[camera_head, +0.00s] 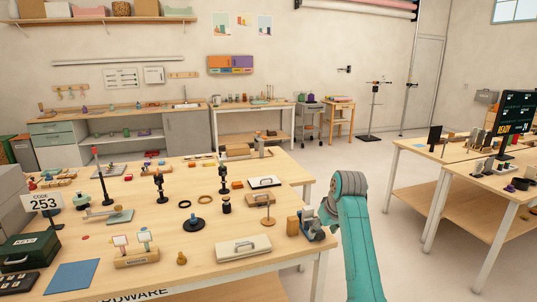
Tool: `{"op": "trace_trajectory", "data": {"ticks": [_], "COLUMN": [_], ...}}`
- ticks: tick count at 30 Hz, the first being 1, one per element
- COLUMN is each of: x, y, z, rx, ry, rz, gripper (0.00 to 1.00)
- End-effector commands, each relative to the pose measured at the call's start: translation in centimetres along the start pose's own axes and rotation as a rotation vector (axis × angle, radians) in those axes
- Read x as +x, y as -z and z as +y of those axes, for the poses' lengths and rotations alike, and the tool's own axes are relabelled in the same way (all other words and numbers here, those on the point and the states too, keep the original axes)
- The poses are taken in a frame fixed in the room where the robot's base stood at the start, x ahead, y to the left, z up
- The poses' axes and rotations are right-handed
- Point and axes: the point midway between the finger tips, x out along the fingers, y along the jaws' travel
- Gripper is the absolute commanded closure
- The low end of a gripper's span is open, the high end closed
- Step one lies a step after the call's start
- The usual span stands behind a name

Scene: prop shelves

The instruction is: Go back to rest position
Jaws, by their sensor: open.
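My teal arm reaches in from the bottom right, bends at a rounded joint and points left and down. My gripper (312,229) is at the right front corner of the wooden prop table (215,235), beside a small orange-brown block (292,226). The gripper is small in this view and partly hidden by my arm. It is open, and I see nothing held in it. I cannot tell whether it touches the table or the block.
The table holds a white case (243,248), a dark green box (30,251), a blue mat (72,276) and many small props. Another table (460,185) with a display (515,122) stands right. Open floor (400,245) lies between the tables.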

Motion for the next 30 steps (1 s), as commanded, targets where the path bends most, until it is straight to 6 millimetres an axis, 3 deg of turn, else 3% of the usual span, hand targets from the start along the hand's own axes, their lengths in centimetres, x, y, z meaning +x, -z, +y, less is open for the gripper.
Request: {"op": "trace_trajectory", "data": {"ticks": [7,11,15,21,30], "x": [5.2,8.9,12.5,16.4,19.4], "y": [-4.0,-7.5,-11.9,-18.5,-28.9], "z": [-0.5,-0.9,-1.6,-2.8,-5.0], "rx": [0.021,0.037,0.057,0.082,0.115], "ry": [-0.014,-0.028,-0.045,-0.07,-0.104], "rz": [0.038,0.075,0.12,0.185,0.283], "gripper": [0.34,0.34,0.34,0.34,0.34]}}
